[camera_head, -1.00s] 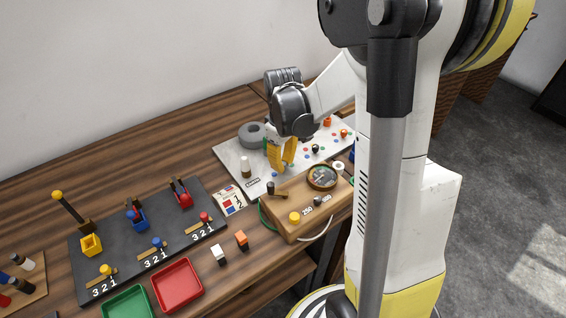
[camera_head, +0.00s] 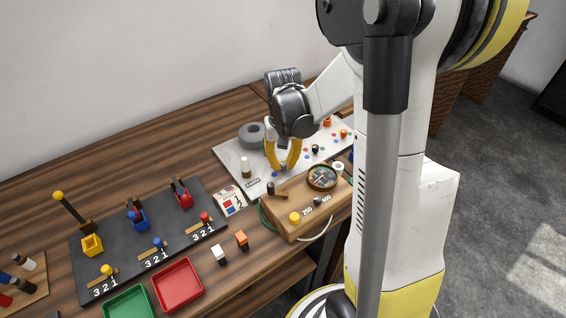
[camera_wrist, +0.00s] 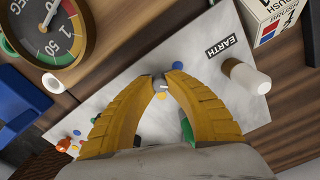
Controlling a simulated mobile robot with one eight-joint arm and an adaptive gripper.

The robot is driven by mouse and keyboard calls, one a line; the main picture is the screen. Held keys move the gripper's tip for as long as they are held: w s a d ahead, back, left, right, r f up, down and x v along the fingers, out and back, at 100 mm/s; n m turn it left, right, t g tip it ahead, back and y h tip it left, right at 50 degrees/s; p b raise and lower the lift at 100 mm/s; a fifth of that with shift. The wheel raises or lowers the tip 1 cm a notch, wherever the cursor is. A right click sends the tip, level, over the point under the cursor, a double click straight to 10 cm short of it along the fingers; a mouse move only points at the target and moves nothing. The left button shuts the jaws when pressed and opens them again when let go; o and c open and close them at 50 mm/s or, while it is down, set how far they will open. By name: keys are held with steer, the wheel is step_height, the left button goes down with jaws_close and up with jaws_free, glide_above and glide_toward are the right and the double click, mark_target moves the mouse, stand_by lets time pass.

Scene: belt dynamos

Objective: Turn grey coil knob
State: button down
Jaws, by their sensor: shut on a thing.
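The grey coil knob (camera_wrist: 160,85) shows as a small grey piece between my fingertips in the wrist view. It sits on the white marbled board (camera_wrist: 145,55), which is also in the head view (camera_head: 232,157). My gripper (camera_wrist: 163,80) has two yellow curved fingers, with their tips shut on the knob. In the head view my gripper (camera_head: 282,171) reaches down to the board's front part. The fingers hide the knob there. A green piece (camera_wrist: 187,130) shows partly behind the right finger in the wrist view.
A round dial (camera_head: 322,177) stands on the wooden box (camera_head: 287,228) at front right. A white-topped peg (camera_head: 246,167) stands left of my fingers, near the EARTH label (camera_wrist: 225,47). The dark lever board (camera_head: 150,240) is further left.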

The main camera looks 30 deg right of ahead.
mark_target(283, 164)
steer(key=shift+m, duration=1.6)
steer(key=c, duration=1.3)
jaws_free()
step_height(283, 164, up, 12)
